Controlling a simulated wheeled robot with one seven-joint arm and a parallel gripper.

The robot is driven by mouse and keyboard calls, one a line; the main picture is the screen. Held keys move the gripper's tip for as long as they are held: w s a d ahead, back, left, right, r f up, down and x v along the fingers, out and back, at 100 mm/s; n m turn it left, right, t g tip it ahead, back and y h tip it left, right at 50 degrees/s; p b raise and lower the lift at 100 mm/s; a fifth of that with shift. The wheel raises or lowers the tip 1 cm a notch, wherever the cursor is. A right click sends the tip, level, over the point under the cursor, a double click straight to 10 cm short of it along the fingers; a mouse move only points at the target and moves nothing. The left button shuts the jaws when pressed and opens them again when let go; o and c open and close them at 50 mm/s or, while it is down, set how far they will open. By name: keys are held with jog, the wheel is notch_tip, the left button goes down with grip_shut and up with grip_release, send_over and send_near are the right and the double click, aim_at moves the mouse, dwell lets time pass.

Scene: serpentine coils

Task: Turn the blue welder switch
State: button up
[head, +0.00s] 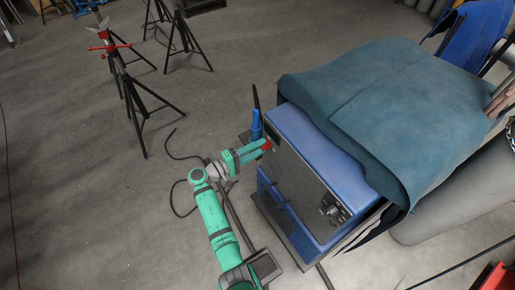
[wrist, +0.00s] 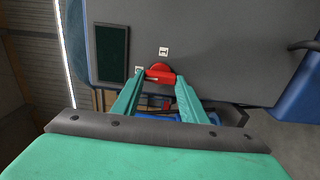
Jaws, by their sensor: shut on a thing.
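In the head view my gripper (head: 264,147) meets the panel's upper left part, with a bit of red showing at the fingertips. The fingers hide the knob's sides.
A dark display (wrist: 112,54) is left of the knob, and a handle (wrist: 303,45) is at far right. A teal cloth (head: 390,100) covers the welder's top rear. Black cables (head: 180,155) lie on the floor. Tripod stands (head: 125,85) are at upper left; floor between is open.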

jog(key=shift+s+d+f, duration=0.1)
dwell(0.4)
jog(key=o, duration=1)
jog(key=shift+o, duration=0.2)
jog(key=v, duration=1)
jog(key=shift+s+a, duration=0.2)
jog(key=shift+a, duration=0.2)
